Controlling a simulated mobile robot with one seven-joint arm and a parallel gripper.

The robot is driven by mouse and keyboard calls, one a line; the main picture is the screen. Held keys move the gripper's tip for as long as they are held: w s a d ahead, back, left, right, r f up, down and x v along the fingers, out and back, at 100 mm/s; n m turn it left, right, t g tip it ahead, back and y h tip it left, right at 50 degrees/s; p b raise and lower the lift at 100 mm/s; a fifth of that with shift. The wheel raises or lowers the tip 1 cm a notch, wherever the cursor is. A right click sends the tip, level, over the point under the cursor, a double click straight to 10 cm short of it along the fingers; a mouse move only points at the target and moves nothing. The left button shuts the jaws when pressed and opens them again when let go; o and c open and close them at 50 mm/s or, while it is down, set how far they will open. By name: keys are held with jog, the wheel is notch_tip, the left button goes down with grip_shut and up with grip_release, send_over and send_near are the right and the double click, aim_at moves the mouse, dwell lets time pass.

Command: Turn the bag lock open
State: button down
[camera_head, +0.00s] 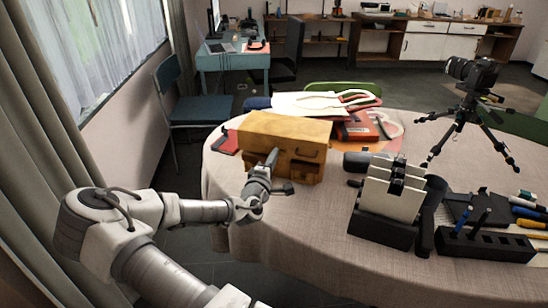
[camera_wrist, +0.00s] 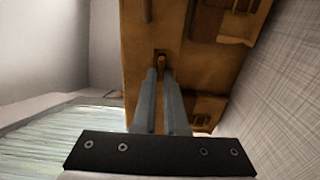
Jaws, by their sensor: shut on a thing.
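The yellow-brown bag (camera_head: 287,132) sits on the round cloth-covered table, near its left edge. In the wrist view the bag (camera_wrist: 190,75) fills the middle, with its front panel facing me. My gripper (camera_head: 273,158) is at the left part of the bag's front. In the wrist view my gripper (camera_wrist: 161,75) has its two grey fingers close together, shut on the small brass lock (camera_wrist: 161,60). Only the lock's tip shows between the fingertips. In the head view my gripper hides the lock.
On the table (camera_head: 300,222) a black-and-white device (camera_head: 390,190) and a pen holder (camera_head: 485,243) stand right of the bag. A camera on a tripod (camera_head: 468,100) stands further back. Red and white items (camera_head: 365,128) lie behind the bag. A curtain (camera_head: 40,130) hangs at the left.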

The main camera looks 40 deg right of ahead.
dwell(0.3)
jog(key=c, duration=1)
grip_release()
jog(key=shift+o, duration=0.2)
jog(key=p+v, duration=0.1)
jog(key=v, duration=1.6)
jog(key=shift+s+a, duration=0.15)
jog(key=shift+a, duration=0.05)
